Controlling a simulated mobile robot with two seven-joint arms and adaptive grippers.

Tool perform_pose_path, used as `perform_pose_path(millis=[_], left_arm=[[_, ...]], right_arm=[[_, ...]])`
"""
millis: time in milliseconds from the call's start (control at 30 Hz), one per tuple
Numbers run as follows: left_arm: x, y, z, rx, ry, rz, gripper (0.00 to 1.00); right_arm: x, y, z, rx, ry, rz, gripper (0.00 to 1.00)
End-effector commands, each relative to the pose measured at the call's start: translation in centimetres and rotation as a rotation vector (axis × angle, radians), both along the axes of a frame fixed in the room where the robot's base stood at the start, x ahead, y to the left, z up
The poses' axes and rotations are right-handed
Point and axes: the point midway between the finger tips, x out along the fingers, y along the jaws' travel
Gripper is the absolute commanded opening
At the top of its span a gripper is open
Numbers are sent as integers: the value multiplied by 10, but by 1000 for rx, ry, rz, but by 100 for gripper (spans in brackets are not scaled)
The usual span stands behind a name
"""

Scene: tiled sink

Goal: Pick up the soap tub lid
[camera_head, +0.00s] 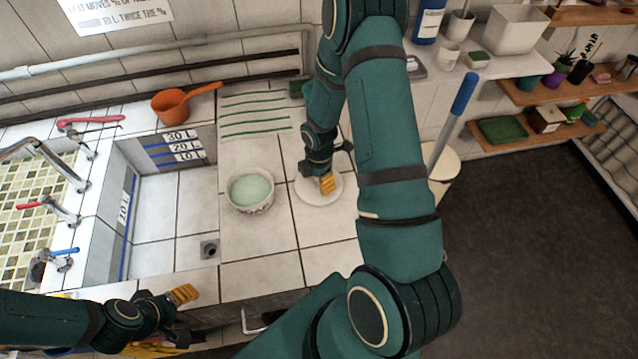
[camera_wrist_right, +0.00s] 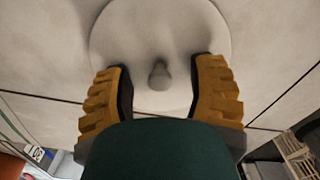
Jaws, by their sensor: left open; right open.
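The soap tub lid (camera_head: 314,195) is a pale round disc lying on the white tiled counter, right of the tub. In the right wrist view the lid (camera_wrist_right: 160,35) shows a small knob (camera_wrist_right: 159,74) at its middle. My right gripper (camera_head: 327,185) is over the lid; in its wrist view the open yellow fingers (camera_wrist_right: 160,85) stand on either side of the knob, apart from it. The soap tub (camera_head: 250,190) is a patterned bowl with pale green contents, uncovered. My left gripper (camera_head: 186,293) is open and empty by the counter's front edge.
A tiled basin (camera_head: 165,220) with a drain lies left of the tub. An orange scoop (camera_head: 172,105) and a green-striped mat (camera_head: 255,113) are at the back. Shelves with pots stand right. My right arm hides part of the counter.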

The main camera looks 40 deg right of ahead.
Motion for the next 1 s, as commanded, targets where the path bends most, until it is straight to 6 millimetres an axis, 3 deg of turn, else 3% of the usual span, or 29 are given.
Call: perform_pose_path(millis=[67,200,233,667,1000], left_arm=[[0,0,0,0,0,0,60],[0,0,0,0,0,0,60],[0,0,0,0,0,0,60],[0,0,1,0,0,0,60],[0,0,7,-1,0,0,60]], right_arm=[[0,0,0,0,0,0,55],[0,0,0,0,0,0,6],[0,0,0,0,0,0,0],[1,0,5,0,-2,-1,0],[1,0,63,0,-5,-2,0]])
